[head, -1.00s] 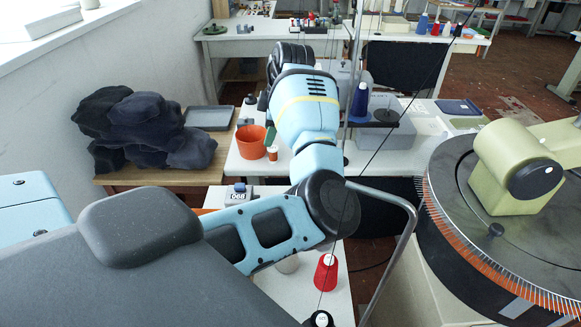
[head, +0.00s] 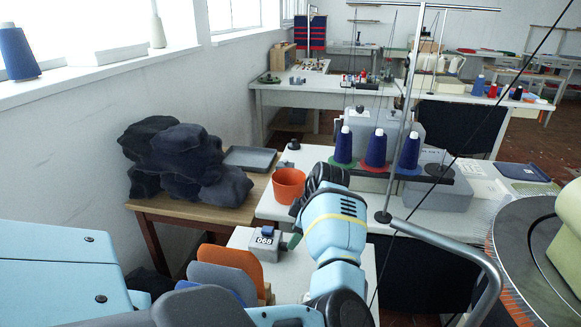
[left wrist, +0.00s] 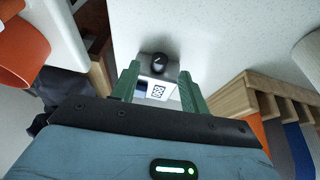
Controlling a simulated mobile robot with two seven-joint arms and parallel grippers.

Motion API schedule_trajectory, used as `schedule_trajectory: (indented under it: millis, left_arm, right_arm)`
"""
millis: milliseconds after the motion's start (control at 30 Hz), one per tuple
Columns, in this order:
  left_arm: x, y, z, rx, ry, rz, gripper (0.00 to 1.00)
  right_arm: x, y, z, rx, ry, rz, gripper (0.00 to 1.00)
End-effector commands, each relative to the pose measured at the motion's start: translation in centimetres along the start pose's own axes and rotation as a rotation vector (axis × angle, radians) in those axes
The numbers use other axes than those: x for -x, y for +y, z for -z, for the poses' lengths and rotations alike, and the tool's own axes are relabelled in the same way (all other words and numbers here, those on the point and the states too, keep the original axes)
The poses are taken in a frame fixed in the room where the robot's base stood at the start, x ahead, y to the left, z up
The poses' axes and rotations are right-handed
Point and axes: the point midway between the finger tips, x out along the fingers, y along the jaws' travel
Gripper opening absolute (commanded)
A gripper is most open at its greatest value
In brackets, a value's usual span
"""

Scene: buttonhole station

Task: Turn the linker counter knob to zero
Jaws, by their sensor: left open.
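The linker counter (head: 263,246) is a small grey box with a digit window on the white table at the lower middle of the head view. Its digits are too small to read surely. In the left wrist view the counter (left wrist: 158,91) lies ahead of the palm, with a dark round knob (left wrist: 158,63) at its far end. My left gripper (head: 294,241) is close to the counter's right side in the head view. In the left wrist view its green fingers (left wrist: 160,76) are open, one on each side of the counter; contact cannot be told. My right gripper is not shown.
A rack with orange, grey and blue panels (head: 228,262) stands left of the counter. An orange pot (head: 288,185) is behind it. Dark cloth (head: 185,165) is piled on a wooden table. Blue yarn cones (head: 375,150) and a round linking machine (head: 510,270) are to the right.

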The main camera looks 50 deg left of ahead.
Motion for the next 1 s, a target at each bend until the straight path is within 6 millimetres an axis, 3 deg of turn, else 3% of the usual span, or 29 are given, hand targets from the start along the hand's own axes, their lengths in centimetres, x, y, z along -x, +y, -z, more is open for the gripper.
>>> schedule_trajectory:
  millis: [300, 667, 1000]
  left_arm:
    - [-3.8, 0.0, 0.0, 0.000, 0.001, 0.001, 0.45]
    - [-4.3, 0.0, 0.1, 0.001, 0.000, 0.000, 0.45]
    - [-4.2, 0.0, 0.0, 0.001, 0.000, 0.000, 0.00]
  right_arm:
    - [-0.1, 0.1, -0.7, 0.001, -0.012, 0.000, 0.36]
    - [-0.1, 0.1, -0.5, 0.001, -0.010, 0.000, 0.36]
    - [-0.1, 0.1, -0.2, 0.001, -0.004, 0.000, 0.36]
